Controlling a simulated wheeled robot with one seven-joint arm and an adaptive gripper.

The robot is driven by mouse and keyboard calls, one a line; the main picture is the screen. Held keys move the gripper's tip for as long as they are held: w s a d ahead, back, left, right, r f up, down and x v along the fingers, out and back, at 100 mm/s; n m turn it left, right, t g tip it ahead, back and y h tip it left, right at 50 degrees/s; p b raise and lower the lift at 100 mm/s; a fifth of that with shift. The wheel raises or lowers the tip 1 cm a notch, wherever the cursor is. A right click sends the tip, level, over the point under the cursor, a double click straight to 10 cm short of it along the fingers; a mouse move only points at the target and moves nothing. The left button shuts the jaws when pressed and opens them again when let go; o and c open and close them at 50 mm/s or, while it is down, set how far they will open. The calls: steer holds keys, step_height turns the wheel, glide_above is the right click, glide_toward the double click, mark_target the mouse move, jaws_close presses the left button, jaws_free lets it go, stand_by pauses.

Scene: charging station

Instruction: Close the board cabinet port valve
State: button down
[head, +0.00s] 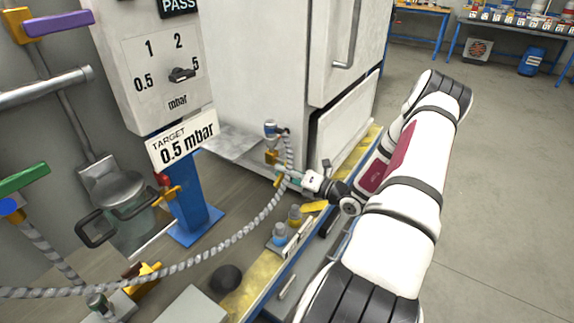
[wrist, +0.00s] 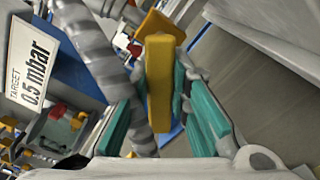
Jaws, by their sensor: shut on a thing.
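The board cabinet (head: 255,70) is the white cabinet in the middle of the head view. Its port valve shows low in front, with a yellow lever handle (head: 279,181) beside the grey braided hose. My gripper (head: 290,179) reaches in from the right with its teal pads at this handle. In the wrist view, the yellow handle (wrist: 160,75) stands between the teal pads of my gripper (wrist: 163,105), which is shut on it. The handle and pads hide the valve body behind, so I cannot tell the valve's exact setting.
A target sign (head: 184,137) reading 0.5 mbar and a dial panel (head: 160,70) stand left of the cabinet. The braided hose (head: 235,235) sweeps across the bench. Open floor (head: 500,180) lies to the right.

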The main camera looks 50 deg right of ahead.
steer(key=m+p, duration=0.1)
steer(key=r+m+p, duration=0.1)
steer(key=m, duration=0.1)
steer(key=shift+s+a+m, duration=0.1)
steer(key=shift+a+m, duration=0.1)
steer(key=shift+m, duration=0.1)
steer(key=shift+r+m+p, duration=0.25)
steer(key=shift+m+p, duration=0.8)
steer(key=shift+m, duration=0.65)
steer(key=c, duration=1.5)
jaws_free()
steer(key=s, duration=0.4)
steer(key=s+d, duration=0.1)
steer(key=s, duration=0.6)
steer(key=shift+s+d, duration=0.3)
steer(key=shift+s, duration=0.1)
